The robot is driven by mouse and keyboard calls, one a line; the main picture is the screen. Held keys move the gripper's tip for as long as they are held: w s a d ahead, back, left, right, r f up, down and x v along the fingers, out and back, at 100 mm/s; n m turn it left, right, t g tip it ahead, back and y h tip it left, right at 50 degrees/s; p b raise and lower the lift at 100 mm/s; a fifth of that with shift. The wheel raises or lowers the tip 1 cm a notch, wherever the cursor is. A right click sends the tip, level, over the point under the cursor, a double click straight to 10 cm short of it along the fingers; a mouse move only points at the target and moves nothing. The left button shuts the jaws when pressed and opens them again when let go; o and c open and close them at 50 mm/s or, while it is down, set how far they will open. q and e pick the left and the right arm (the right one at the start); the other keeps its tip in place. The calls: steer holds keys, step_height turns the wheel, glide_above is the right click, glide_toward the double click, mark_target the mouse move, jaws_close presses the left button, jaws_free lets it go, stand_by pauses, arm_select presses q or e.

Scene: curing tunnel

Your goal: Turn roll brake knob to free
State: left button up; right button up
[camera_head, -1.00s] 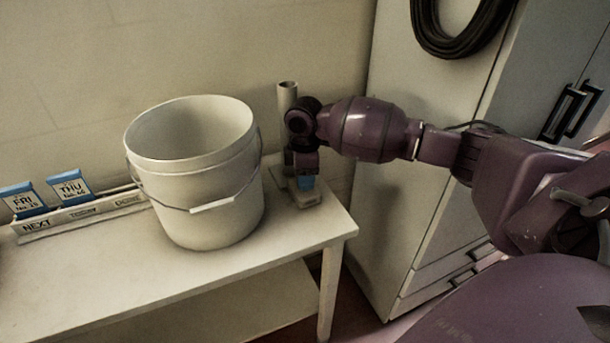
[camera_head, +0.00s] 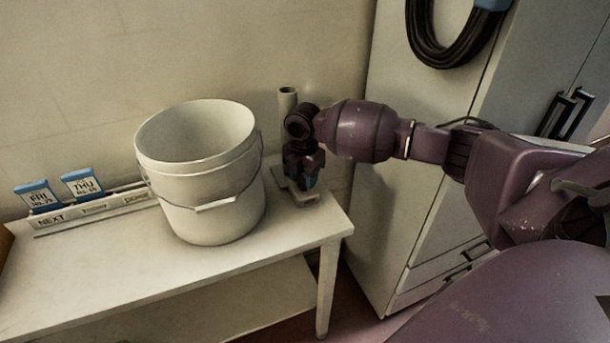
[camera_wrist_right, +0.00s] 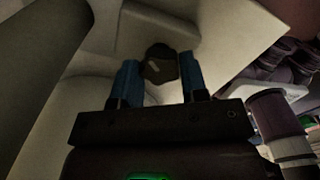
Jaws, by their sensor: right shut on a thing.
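My right gripper (camera_head: 304,184) points down at the right end of the white table, behind and right of the bucket. In the right wrist view its two blue fingers (camera_wrist_right: 160,78) are shut on a small dark knob (camera_wrist_right: 160,62) with a pale mark on its face. In the head view the gripper hides the knob. Below it is a pale base plate (camera_head: 306,200), and an upright grey tube (camera_head: 287,102) stands just behind the gripper. My left gripper is in neither view.
A white bucket (camera_head: 200,190) with a wire handle stands close left of the gripper. A rack (camera_head: 90,210) with blue-topped FRI and THU cards is at the table's left. A grey cabinet (camera_head: 400,215) with a hanging black hose (camera_head: 445,45) stands right. The table front (camera_head: 120,260) is clear.

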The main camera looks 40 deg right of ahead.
steer(key=shift+n, duration=1)
steer(key=n, duration=0.2)
steer(key=shift+n, duration=2.2)
